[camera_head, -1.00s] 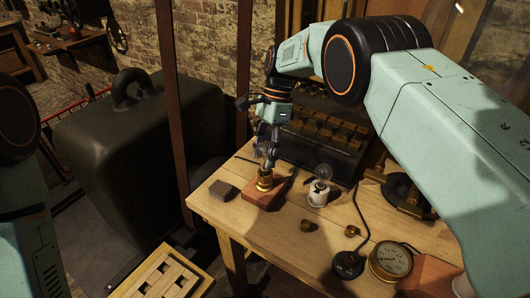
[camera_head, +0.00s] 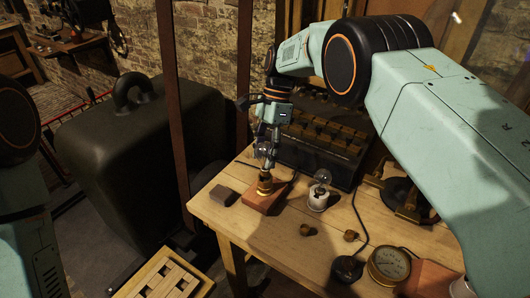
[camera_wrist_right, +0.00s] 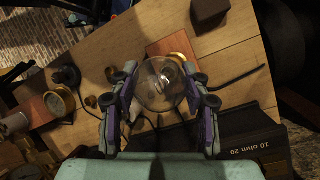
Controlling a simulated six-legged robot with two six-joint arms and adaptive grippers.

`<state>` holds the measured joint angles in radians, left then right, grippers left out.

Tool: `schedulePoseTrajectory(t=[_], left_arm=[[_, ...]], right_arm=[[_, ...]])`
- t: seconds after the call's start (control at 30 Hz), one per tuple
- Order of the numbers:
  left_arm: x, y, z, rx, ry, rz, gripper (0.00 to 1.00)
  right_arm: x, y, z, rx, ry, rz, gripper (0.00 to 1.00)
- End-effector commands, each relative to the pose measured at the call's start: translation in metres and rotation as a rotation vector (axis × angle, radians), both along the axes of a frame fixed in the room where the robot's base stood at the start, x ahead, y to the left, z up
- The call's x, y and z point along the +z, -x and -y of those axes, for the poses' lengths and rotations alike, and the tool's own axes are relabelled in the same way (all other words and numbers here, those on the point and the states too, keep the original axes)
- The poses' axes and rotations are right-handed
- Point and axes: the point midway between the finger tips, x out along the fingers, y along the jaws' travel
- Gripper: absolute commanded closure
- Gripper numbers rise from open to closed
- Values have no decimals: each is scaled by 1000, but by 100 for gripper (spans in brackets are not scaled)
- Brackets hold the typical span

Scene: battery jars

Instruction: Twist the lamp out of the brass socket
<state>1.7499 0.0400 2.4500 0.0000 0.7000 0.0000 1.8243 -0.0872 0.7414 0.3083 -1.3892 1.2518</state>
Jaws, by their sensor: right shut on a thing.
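My right gripper (camera_head: 266,160) is above the wooden block (camera_head: 262,207) that bears the brass socket (camera_head: 265,188). In the wrist view, my right gripper (camera_wrist_right: 160,90) has its two fingers on opposite sides of the lamp's clear round glass bulb (camera_wrist_right: 159,84) and is shut on it. The brass socket also shows behind the bulb (camera_wrist_right: 181,58), a little off its centre. The lamp is roughly upright. Whether its base still touches the socket is too small to tell. My left gripper is out of view.
A second lamp in a white holder (camera_head: 318,198) stands to the right. A dark small block (camera_head: 223,195) lies to the left. Small brass pieces (camera_head: 351,236), a black round-based item (camera_head: 347,268) and a dial gauge (camera_head: 389,265) are at the front right. A dark resistor box (camera_head: 318,143) stands behind.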

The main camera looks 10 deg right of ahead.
Motion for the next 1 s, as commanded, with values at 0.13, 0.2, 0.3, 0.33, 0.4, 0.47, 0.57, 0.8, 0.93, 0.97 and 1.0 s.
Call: schedulePoseTrajectory(t=[0.13,0.2,0.3,0.33,0.4,0.47,0.57,0.8,0.93,0.97,1.0], left_arm=[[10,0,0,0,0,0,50],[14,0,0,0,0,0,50],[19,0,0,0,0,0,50],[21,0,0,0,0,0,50],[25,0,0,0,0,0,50],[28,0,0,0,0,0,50],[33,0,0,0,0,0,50],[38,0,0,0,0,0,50],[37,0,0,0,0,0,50],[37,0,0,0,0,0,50],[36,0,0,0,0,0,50]], right_arm=[[13,0,0,0,0,1,91],[18,0,0,0,0,1,91],[25,0,0,0,0,1,91],[27,0,0,0,0,1,91],[32,0,0,0,0,1,91],[36,0,0,0,0,1,91],[42,0,0,0,0,1,91],[49,0,0,0,0,1,91],[48,0,0,0,0,1,91],[48,0,0,1,0,0,91],[47,0,0,4,0,0,91]])
